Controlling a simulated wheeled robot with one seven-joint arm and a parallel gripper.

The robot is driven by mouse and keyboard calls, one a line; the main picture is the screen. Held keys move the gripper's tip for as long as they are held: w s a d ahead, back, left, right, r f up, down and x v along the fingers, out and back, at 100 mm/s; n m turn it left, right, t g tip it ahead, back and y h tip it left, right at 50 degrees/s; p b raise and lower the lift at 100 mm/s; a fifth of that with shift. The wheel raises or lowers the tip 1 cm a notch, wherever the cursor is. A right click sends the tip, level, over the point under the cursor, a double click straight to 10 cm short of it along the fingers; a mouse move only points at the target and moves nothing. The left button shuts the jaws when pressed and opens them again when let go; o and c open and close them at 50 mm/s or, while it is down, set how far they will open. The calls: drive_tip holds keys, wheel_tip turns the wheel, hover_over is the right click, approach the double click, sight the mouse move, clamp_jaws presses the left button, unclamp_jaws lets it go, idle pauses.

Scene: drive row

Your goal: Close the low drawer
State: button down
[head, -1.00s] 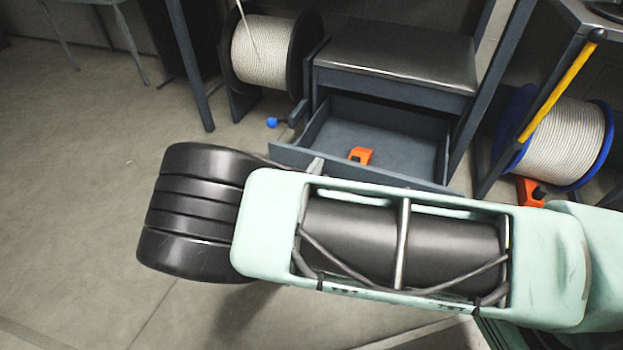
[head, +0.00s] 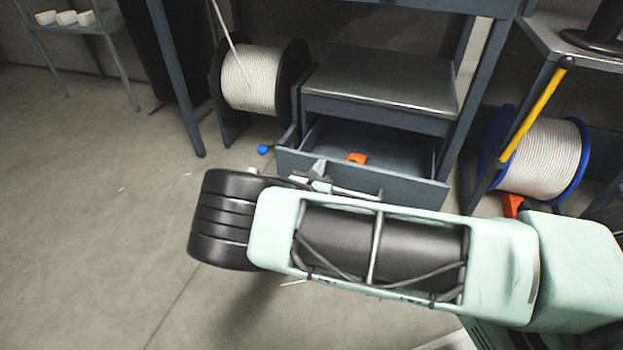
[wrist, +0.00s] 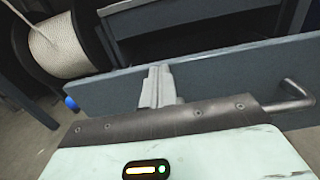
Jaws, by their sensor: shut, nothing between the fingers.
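The low drawer (head: 400,192) is a blue-grey drawer pulled partly out under a metal-topped cabinet. Its front panel also fills the middle of the wrist view (wrist: 225,75). A metal bar handle (wrist: 295,92) shows at the right there. My gripper (head: 319,168) is shut and empty, at the left part of the front panel. In the wrist view its fingertips (wrist: 158,72) overlap the panel's outer face; I cannot tell whether they touch it. An orange object (head: 357,158) lies inside the drawer, partly hidden by the front panel.
A spool of white rope (head: 250,78) stands left of the cabinet (head: 380,80). A blue-rimmed spool (head: 545,158) and a yellow bar (head: 535,115) are at the right. A blue ball (head: 263,150) is near the drawer's left corner. The floor at the left is open.

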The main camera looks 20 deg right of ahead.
drive_tip(key=b+x, duration=0.2)
drive_tip(key=x, duration=2)
